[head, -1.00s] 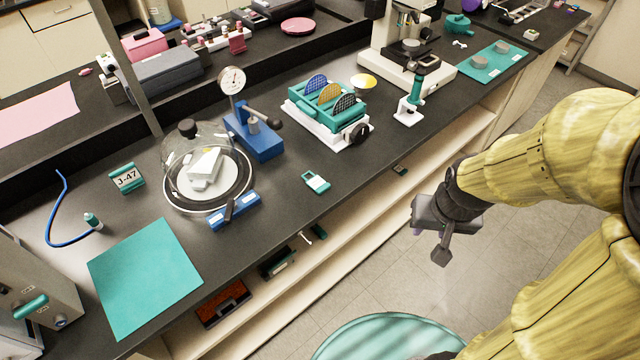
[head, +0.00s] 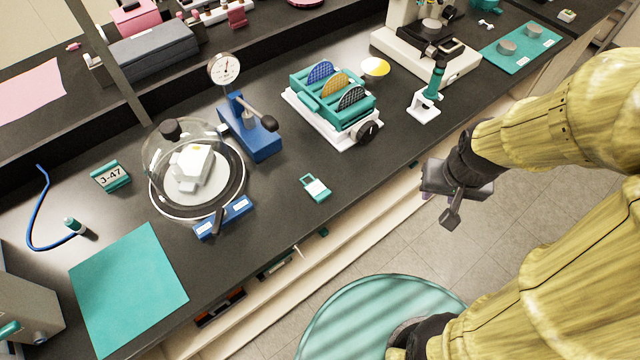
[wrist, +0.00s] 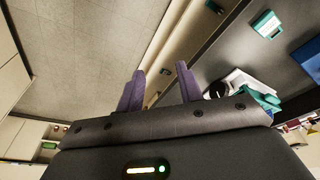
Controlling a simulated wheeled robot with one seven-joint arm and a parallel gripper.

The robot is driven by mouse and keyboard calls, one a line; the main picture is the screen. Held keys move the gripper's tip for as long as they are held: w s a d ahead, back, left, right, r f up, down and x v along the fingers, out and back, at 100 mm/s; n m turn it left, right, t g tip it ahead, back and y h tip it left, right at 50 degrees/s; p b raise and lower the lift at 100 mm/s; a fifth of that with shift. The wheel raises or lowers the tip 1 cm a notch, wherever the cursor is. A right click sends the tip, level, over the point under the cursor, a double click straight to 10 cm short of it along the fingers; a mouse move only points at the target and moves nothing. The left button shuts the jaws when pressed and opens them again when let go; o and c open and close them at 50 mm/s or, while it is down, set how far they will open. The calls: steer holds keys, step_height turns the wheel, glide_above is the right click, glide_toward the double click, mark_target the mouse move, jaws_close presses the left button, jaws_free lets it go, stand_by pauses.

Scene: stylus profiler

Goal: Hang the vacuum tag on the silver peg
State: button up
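A teal and white tag with an open loop (head: 315,188) lies flat on the black bench near its front edge. I take it to be the vacuum tag; it also shows at the upper right of the wrist view (wrist: 267,25). My gripper (head: 451,212) hangs over the floor in front of the bench, right of the tag and apart from it. In the wrist view its two purple fingers (wrist: 160,72) stand apart with nothing between them. I cannot make out the silver peg for certain.
A glass bell jar (head: 193,140) stands left of the tag, with a blue gauge stand (head: 252,138) behind it. A teal wafer rack (head: 335,95) and a microscope (head: 435,45) stand farther right. Bare bench surrounds the tag. Open shelves lie below the bench edge.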

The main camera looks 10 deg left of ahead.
steer(key=shift+s, duration=0.1)
steer(key=o, duration=0.7)
steer(key=w+a, duration=0.1)
steer(key=w+a+n, duration=0.1)
steer(key=a, duration=0.1)
steer(key=w+a+n, duration=0.1)
steer(key=shift+w+a+r, duration=0.15)
steer(key=shift+a+r, duration=0.05)
steer(key=shift+r, duration=0.2)
steer(key=n+g+p, duration=0.2)
steer(key=n+g, duration=0.1)
steer(key=n, duration=0.5)
glide_above(318, 191)
steer(key=shift+r, duration=0.35)
step_height(318, 191, down, 12)
steer(key=shift+f+p, duration=0.15)
steer(key=shift+p, duration=0.8)
